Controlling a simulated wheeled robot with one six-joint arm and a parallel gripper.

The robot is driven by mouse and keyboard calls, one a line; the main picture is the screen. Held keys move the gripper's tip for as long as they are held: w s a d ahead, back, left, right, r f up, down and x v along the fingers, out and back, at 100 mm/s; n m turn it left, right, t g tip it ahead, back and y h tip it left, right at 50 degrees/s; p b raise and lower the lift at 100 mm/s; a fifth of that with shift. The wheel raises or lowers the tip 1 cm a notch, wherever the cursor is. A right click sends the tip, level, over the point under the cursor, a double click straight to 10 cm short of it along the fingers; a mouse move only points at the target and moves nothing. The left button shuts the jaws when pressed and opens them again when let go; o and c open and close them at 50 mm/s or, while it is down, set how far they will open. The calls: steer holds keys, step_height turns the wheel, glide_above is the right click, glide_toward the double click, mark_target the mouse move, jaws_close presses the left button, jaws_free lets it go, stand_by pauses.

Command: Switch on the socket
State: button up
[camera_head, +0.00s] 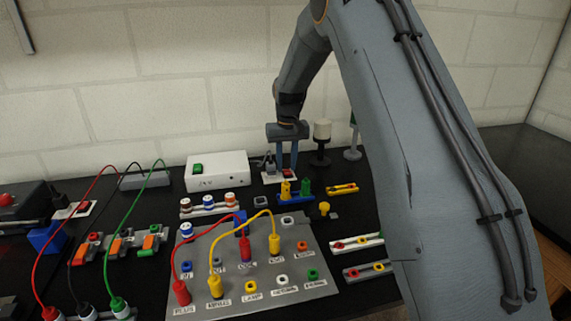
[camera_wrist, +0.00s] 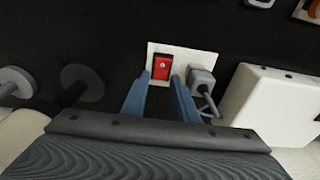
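The socket's white plate (camera_wrist: 153,49) lies in front of my gripper in the wrist view. It carries a red rocker switch (camera_wrist: 161,69), and a grey plug (camera_wrist: 203,81) with a cable sits beside the switch. My gripper (camera_wrist: 160,78) is open and empty, its two blue fingers apart. The fingertips appear on either side of the red switch; I cannot tell whether they touch the plate. In the head view my gripper (camera_head: 287,166) points down over the plate (camera_head: 270,181) at the back, with the red switch (camera_head: 287,172) just below the fingertips. Which way the rocker is tipped is unclear.
A white box (camera_head: 225,172) with a green switch stands left of the socket. A black stand with a pale top (camera_head: 321,138) is close on the right. A grey panel (camera_head: 213,303) with cables and coloured jacks lies in front. Another plate with red (camera_head: 76,211) is far left.

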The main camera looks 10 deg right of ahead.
mark_target(287, 171)
step_height(287, 171, up, 8)
steer(key=b, duration=0.2)
steer(key=shift+s+f, duration=0.15)
steer(key=shift+s, duration=0.25)
